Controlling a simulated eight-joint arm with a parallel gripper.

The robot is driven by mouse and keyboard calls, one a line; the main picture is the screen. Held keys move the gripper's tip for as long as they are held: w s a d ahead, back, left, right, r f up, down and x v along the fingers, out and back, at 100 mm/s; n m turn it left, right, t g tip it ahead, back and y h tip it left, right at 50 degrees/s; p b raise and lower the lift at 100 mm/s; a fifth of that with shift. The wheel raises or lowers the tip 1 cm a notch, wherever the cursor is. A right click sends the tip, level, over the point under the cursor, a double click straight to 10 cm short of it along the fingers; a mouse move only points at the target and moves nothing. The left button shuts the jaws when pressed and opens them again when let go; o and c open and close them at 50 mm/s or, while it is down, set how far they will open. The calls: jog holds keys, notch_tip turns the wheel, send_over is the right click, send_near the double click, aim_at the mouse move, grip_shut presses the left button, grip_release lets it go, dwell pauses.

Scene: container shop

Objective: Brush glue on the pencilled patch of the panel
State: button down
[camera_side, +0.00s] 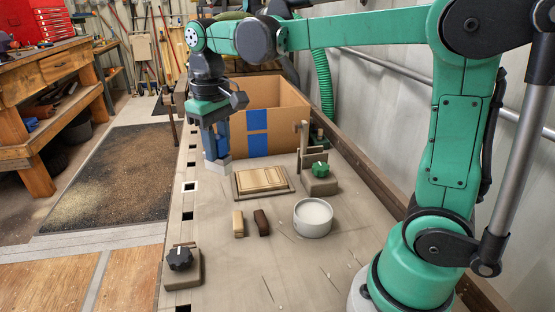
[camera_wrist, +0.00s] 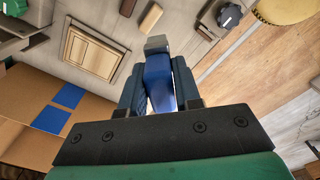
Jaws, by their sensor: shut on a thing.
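The panel (camera_side: 262,180) is a pale wooden rectangle lying on the bench on a darker base. In the wrist view the panel (camera_wrist: 95,53) shows a thin rectangular outline inside its edge. My gripper (camera_side: 215,148) is shut on a blue-bodied tool with a pale grey end (camera_side: 216,166), seemingly the brush, which points down to the left of the panel. In the wrist view the blue body (camera_wrist: 159,85) sits between the two fingers. Bristles cannot be made out. A round white pot (camera_side: 312,219) with white contents, seemingly glue, stands right of and nearer than the panel.
An open cardboard box (camera_side: 290,128) with blue tape stands behind the panel. A clamp with a green knob (camera_side: 320,170) stands right of the panel, and one with a black knob (camera_side: 180,258) at the near left. Pale (camera_side: 238,223) and dark (camera_side: 262,222) blocks lie in front.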

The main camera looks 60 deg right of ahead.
jog(key=s+d+f+m, duration=0.1)
jog(key=d+f+m, duration=0.25)
jog(key=d, duration=0.45)
jog(key=d+f+m, duration=0.2)
jog(key=d+m, duration=0.3)
jog(key=d, duration=0.4)
jog(key=shift+s+a+f, duration=0.1)
jog(key=shift+a+f, duration=0.05)
jog(key=shift+f, duration=1.3)
jog(key=shift+s+a+f, duration=0.1)
jog(key=shift+f, duration=2.3)
jog(key=shift+w+d+r, duration=0.1)
jog(key=shift+w+d, duration=2.4)
jog(key=shift+s+a, duration=2.5)
notch_tip(320, 180, up, 8)
